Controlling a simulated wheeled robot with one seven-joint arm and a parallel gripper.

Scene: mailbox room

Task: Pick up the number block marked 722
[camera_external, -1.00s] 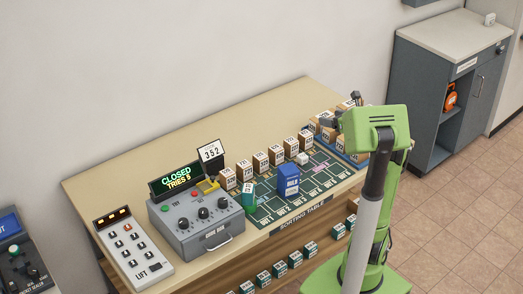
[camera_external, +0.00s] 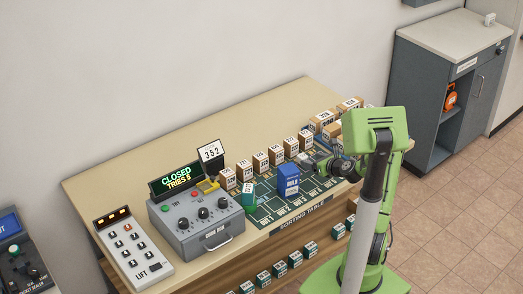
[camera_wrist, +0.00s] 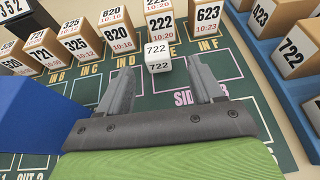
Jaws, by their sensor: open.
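The small white number block (camera_wrist: 158,58) marked 722 sits on the green sorting mat (camera_wrist: 228,92), in front of the box marked 222 in the wrist view. My gripper (camera_wrist: 160,78) is open, its two grey fingers apart and empty. The block lies between and slightly beyond the fingertips as seen from the wrist; whether the fingers are at its height I cannot tell. In the external view my gripper (camera_external: 312,163) is low over the mat and the block cannot be made out clearly beside it.
A row of brown numbered boxes (camera_wrist: 158,22) stands behind the block. A blue tray (camera_wrist: 262,50) at the right holds larger boxes, one (camera_wrist: 298,58) also marked 722. A blue box (camera_external: 288,180) stands close on the gripper's left. A grey console (camera_external: 205,222) stands farther left.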

